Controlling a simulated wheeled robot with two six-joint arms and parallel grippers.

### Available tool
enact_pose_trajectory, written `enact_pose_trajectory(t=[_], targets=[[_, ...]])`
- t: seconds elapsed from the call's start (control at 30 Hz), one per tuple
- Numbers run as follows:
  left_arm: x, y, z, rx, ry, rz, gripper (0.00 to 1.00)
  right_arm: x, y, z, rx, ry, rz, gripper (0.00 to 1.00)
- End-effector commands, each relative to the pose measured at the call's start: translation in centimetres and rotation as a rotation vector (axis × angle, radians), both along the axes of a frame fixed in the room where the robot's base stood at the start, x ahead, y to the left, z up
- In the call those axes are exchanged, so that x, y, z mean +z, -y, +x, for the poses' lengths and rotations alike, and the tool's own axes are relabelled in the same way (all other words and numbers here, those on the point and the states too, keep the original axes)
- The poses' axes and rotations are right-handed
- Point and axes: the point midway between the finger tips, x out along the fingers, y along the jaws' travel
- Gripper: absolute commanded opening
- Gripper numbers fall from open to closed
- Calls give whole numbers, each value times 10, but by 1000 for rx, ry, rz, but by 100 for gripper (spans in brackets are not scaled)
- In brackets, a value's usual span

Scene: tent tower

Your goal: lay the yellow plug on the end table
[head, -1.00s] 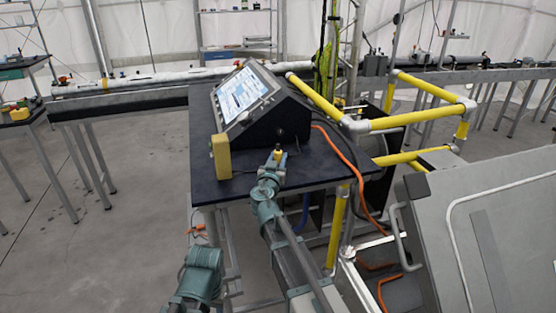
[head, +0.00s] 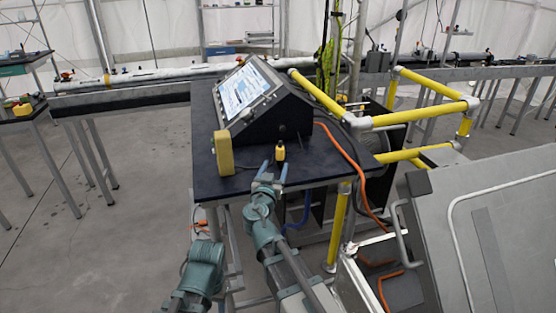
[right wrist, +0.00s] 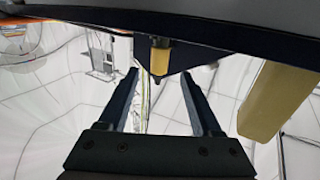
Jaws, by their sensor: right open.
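The small yellow plug (head: 280,151) with a dark top stands on the dark-topped table (head: 237,185), near its front edge and in front of the console. My right gripper (head: 274,168) is open and empty, just on the near side of the plug and apart from it. In the right wrist view, the plug (right wrist: 160,57) shows beyond and between the two spread fingertips (right wrist: 160,73). The plug's underside is not clear to see.
A sloped console (head: 262,105) with a lit screen stands on this table. A larger yellow block (head: 222,152) is at its left corner. Yellow rails (head: 420,115) stand to the right, and an orange cable (head: 348,160) runs down beside the table. Another table (head: 22,122) is far left.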

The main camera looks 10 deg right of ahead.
Motion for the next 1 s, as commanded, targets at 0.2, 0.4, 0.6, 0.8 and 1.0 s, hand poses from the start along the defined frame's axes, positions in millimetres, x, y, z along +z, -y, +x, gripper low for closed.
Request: enact_pose_trajectory(t=[0.2, 0.4, 0.6, 0.8, 1.0], targets=[[0, 0, 0, 0, 0, 0, 50, 0, -12, -27, 0, 0, 0, 66], [0, 0, 0, 0, 0, 0, 50, 0, -15, -33, -1, 0, 0, 66], [0, 0, 0, 0, 0, 0, 50, 0, -15, -33, -1, -36, -78, 72], [0, 0, 0, 0, 0, 0, 50, 0, -14, -35, -1, -222, -475, 72], [0, 0, 0, 0, 0, 0, 50, 0, -13, -38, -1, -440, -941, 72]])
